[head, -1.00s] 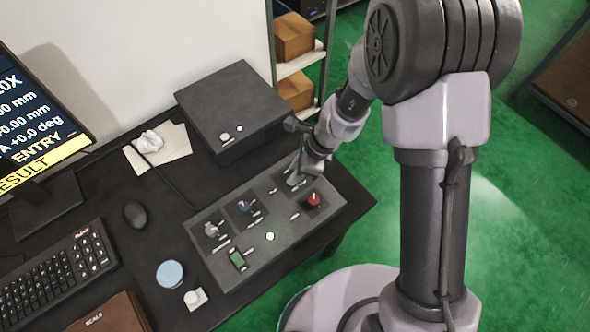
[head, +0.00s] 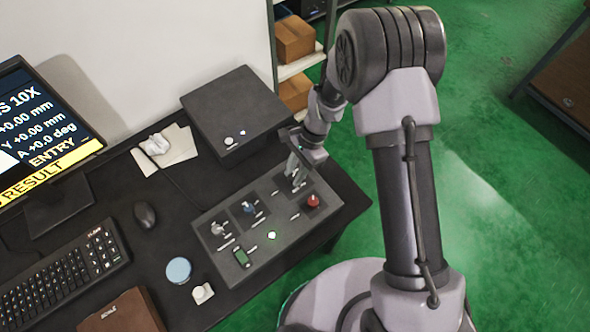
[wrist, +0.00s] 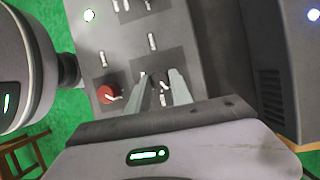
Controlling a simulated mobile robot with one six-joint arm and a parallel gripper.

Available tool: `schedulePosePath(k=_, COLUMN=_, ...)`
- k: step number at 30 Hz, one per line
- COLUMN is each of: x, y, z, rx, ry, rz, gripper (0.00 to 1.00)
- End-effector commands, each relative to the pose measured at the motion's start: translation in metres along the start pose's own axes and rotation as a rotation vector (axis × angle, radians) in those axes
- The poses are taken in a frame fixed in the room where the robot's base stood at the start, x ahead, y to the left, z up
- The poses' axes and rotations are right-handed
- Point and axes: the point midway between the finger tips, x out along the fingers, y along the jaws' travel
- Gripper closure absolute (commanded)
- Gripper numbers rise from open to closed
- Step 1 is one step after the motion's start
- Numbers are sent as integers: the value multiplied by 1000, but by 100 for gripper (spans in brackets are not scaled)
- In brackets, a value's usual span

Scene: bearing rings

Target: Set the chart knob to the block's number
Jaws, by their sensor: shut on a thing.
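The control panel (head: 262,238) is a grey sloped box on the dark desk, with several knobs, white label marks and a lit green lamp (head: 272,236). My gripper (head: 295,177) is down at the panel's upper right. In the wrist view its two fingers (wrist: 163,94) stand on both sides of a small dark knob (wrist: 158,80), shut on it; the fingers partly hide it. A red knob (head: 313,200) sits beside it, also in the wrist view (wrist: 107,94). A blue knob (head: 249,208) and a grey knob (head: 217,228) lie further left. Label text is too small to read. I cannot identify the block.
A dark grey box (head: 235,108) stands behind the panel. The monitor (head: 42,128) reads "10X". A keyboard (head: 62,278), mouse (head: 145,215), blue disc (head: 178,270) and small white piece (head: 202,293) lie to the left.

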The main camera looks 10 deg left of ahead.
Motion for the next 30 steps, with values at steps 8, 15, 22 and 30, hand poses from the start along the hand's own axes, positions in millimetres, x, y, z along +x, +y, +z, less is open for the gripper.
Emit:
schedulePosePath(k=8, x=0, y=0, z=0, rx=-97, ry=3, rz=42, gripper=100)
schedulePosePath(k=15, x=0, y=0, z=0, rx=-127, ry=4, rz=55, gripper=100)
schedulePosePath(k=22, x=1, y=0, z=0, rx=-129, ry=4, rz=55, gripper=100)
schedulePosePath(k=30, x=0, y=0, z=0, rx=-128, ry=4, rz=55, gripper=52)
